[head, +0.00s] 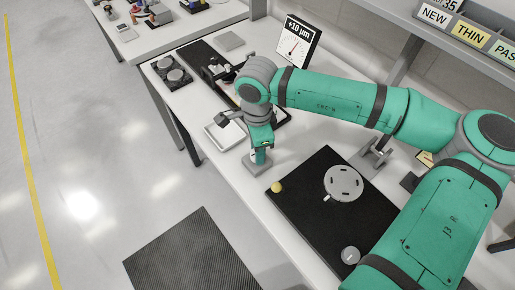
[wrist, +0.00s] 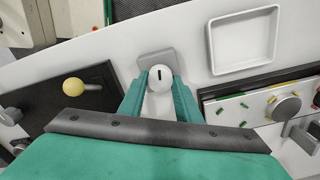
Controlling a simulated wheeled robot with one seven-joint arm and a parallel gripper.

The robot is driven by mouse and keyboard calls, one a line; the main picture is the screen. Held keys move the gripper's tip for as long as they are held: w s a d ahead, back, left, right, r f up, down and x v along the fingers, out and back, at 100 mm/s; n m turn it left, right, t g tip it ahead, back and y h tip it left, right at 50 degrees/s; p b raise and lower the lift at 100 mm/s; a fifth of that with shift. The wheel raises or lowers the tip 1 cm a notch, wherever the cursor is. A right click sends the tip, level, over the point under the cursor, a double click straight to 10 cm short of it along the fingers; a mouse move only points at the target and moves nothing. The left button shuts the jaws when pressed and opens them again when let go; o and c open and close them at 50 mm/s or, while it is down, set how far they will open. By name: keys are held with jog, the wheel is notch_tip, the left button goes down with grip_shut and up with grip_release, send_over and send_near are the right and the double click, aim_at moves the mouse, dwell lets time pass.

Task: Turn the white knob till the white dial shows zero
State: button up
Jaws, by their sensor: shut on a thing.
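The white knob (wrist: 160,75), with a short black mark on its top, sits on a grey square base (wrist: 153,59) at the table's front edge. My gripper (wrist: 160,84) is shut on the knob, one green finger on each side. In the head view my gripper (head: 260,158) points down over the grey base, and the knob is mostly hidden. The white dial (head: 295,44) stands upright at the back of the table under a "+10 µm" sign. Its red needle leans up and to the right, but its scale is too small to read.
A black plate (head: 310,222) with a yellow ball (head: 277,187) and a silver disc (head: 343,183) lies to the right of my gripper in the head view. A white tray (head: 215,138) is close on its left. Labelled bins (head: 470,32) stand at upper right.

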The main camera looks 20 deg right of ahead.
jog(key=m, duration=0.5)
jog(key=shift+a, duration=0.25)
jog(key=shift+m, duration=2.3)
jog(key=o, duration=1.1)
jog(key=shift+c, duration=0.2)
jog(key=shift+d, duration=0.1)
notch_tip(320, 180, up, 11)
jog(key=shift+f, duration=0.1)
